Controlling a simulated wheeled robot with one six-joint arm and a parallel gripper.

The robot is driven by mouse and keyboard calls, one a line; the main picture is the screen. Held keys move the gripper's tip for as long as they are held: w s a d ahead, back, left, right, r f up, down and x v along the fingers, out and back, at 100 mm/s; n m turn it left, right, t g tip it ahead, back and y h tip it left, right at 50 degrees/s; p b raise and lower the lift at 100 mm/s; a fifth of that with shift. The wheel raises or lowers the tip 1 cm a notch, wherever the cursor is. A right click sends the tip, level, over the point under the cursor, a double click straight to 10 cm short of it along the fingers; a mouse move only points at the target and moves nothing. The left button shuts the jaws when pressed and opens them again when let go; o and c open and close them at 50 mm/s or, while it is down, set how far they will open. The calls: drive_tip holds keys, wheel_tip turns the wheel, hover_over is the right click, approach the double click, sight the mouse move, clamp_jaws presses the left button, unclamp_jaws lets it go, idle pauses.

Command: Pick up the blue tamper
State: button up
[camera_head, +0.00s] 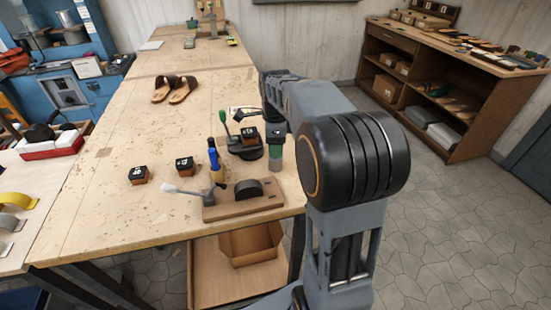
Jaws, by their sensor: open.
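Black-topped blocks (138,175) stand left of the tamper. A green-handled tool (224,121) and a grey-green jar (275,157) stand nearby.

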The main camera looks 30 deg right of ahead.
clamp_jaws()
idle(0.5)
drive_tip(key=shift+r, duration=0.15)
drive_tip(key=shift+r, duration=0.25)
drive_tip(key=r, duration=0.3)
drive_tip(key=shift+s+a, duration=0.15)
drive_tip(key=shift+s, duration=0.05)
drive_tip(key=s+a+r+b, duration=0.1)
drive_tip(key=s+a+r, duration=0.5)
drive_tip(key=s+r, duration=0.3)
drive_tip(key=shift+s+r, duration=0.15)
drive_tip(key=shift+s, duration=1.45)
